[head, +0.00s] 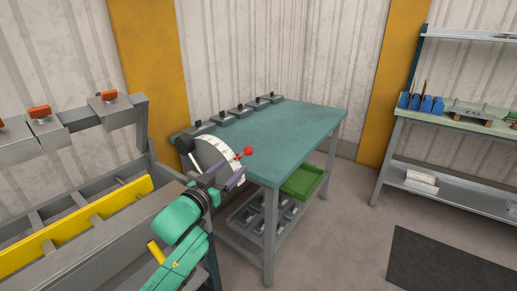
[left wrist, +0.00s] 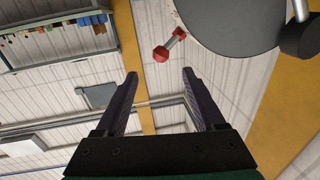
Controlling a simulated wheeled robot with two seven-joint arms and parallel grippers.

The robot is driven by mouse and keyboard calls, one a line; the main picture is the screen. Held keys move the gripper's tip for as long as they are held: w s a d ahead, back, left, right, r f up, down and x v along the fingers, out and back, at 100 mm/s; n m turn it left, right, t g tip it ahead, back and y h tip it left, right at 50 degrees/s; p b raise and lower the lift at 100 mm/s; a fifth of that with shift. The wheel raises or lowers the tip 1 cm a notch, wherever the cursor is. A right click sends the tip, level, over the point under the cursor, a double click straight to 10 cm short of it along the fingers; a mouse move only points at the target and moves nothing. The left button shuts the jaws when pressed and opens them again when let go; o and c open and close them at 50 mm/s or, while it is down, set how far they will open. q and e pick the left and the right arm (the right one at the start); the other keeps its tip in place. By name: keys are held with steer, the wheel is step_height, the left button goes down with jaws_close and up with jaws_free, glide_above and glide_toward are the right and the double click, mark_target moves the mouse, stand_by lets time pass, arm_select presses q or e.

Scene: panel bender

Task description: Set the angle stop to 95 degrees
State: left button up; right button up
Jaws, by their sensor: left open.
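The angle stop's dial (head: 222,150) is a grey disc with a white marked scale, at the right end of the bender. A stop with a red knob (head: 248,151) sits at its right edge. In the left wrist view, the grey disc (left wrist: 232,18) is at the top right. The red-ended stop piece (left wrist: 170,44) juts out beside it, beyond the fingertips. My left gripper (head: 236,176) is just below the dial and knob. In the left wrist view my gripper (left wrist: 160,76) has its dark fingers apart with nothing between them. The scale numbers are too small to read. My right gripper is out of view.
The bender's frame with a yellow bar (head: 85,222) and red-handled clamps (head: 109,96) fills the left. A green-topped table (head: 265,135) stands behind the dial, with a green tray (head: 302,182) below. A shelf bench (head: 460,135) is at the right. Open floor lies between.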

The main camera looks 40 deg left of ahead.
arm_select(q)
steer(key=w+a+p, duration=0.1)
steer(key=w+a, duration=0.1)
steer(key=w, duration=1.2)
steer(key=shift+w+a+p, duration=0.15)
steer(key=shift+a+p, duration=0.25)
steer(key=c, duration=1.1)
jaws_close()
steer(key=shift+f, duration=0.2)
